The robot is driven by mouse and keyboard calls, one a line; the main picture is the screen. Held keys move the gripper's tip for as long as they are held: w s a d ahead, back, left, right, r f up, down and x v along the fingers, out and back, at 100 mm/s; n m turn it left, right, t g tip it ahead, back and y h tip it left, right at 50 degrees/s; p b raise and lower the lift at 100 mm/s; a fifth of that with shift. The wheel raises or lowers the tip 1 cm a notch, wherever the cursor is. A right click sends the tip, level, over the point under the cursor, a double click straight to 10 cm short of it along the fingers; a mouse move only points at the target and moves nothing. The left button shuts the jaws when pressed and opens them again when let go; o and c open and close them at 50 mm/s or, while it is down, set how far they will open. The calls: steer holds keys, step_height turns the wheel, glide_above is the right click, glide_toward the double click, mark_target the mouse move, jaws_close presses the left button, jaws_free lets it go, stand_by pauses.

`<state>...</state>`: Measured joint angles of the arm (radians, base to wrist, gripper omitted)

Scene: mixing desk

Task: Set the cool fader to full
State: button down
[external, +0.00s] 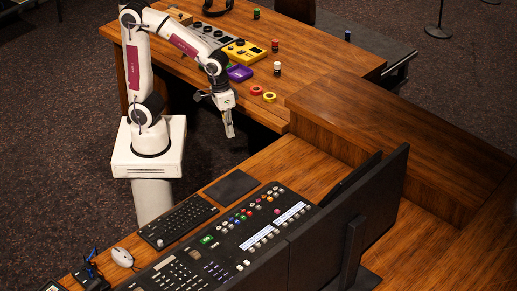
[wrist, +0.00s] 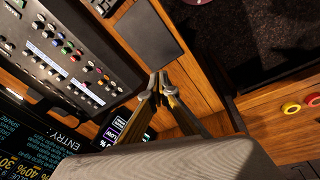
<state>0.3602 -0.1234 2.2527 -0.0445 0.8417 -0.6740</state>
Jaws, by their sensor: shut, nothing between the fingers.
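The black control desk (external: 225,240) lies on the front wooden table, with coloured knobs, buttons and lit white strips. It also shows at the upper left of the wrist view (wrist: 75,45). I cannot tell which control is the cool fader; labels are too small to read. My gripper (external: 230,134) points down above the gap between the two tables, apart from the desk and touching nothing. In the wrist view its fingertips (wrist: 158,82) are together and empty, to the right of the desk and just below a dark pad (wrist: 148,36).
A keyboard (external: 177,221) and a white mouse (external: 122,257) lie beside the desk. Large monitors (external: 345,225) stand along its right side. The back table holds a yellow box (external: 243,53), a purple box (external: 240,73) and red and yellow rings (external: 263,94).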

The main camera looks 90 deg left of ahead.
mark_target(271, 194)
steer(key=w+d+f+n, duration=0.1)
steer(key=w+d+n, duration=0.3)
steer(key=n, duration=0.7)
steer(key=w+d+f+n+h, duration=0.1)
steer(key=w+d+n, duration=0.4)
steer(key=n, duration=0.7)
steer(key=shift+d+f, duration=0.5)
steer(key=shift+d, duration=0.35)
steer(key=shift+f, duration=0.15)
steer(key=x, duration=1)
steer(key=shift+w, duration=0.2)
steer(key=shift+w+d, duration=1.4)
steer(key=shift+w, duration=0.05)
